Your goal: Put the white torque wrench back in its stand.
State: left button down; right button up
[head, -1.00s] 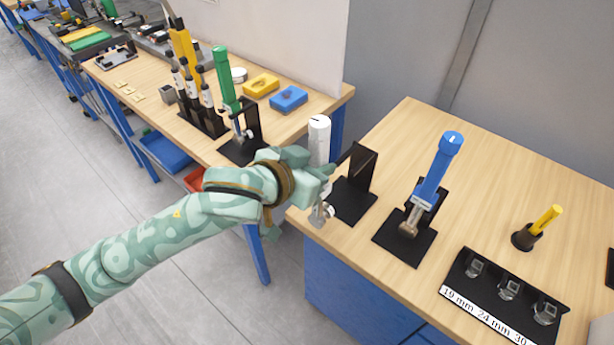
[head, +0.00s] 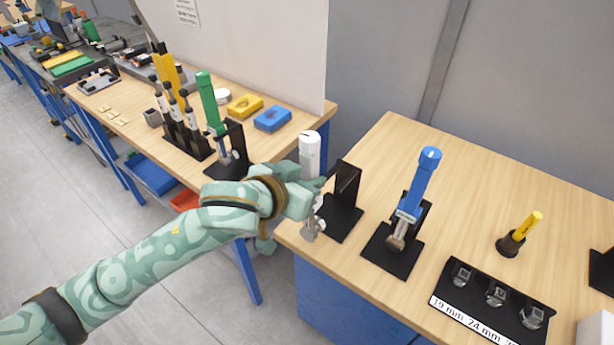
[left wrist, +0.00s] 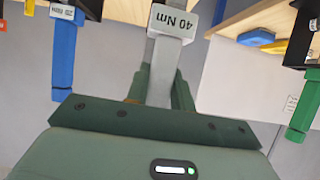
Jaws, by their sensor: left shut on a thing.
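The white torque wrench (head: 309,153) is held upright in my left gripper (head: 306,196), which is shut on it. Its metal head (head: 312,230) hangs at the near left edge of the right-hand table, just left of the empty black stand (head: 346,184). The wrench appears apart from the stand; the exact gap is unclear. In the left wrist view, the wrench's "40 Nm" label (left wrist: 173,21) shows above the fingers (left wrist: 160,88). My right gripper is out of view.
A blue torque wrench (head: 418,188) stands in its own stand to the right. A green wrench (head: 209,103) stands on the left table. A socket tray (head: 492,300) and a yellow-handled tool (head: 526,228) are farther right. A gap separates the tables.

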pick_arm(q)
jog(key=shift+w+d+r, duration=0.15)
jog(key=shift+w, duration=0.05)
jog(key=shift+w+d+p, duration=0.25)
jog(key=shift+w+d, duration=0.45)
jog(key=shift+w, duration=0.25)
jog(key=shift+w+d+p, duration=0.25)
jog(key=shift+w+d, duration=0.4)
jog(key=shift+w, duration=0.3)
jog(key=shift+w+d, duration=0.75)
jog(key=shift+w, duration=0.25)
jog(key=shift+w+d, duration=0.7)
jog(key=shift+w, duration=0.35)
jog(key=shift+p, duration=0.65)
jog(key=shift+f, duration=0.8)
dwell(0.8)
jog(key=c, duration=1.1)
grip_release()
jog(key=shift+f, duration=0.1)
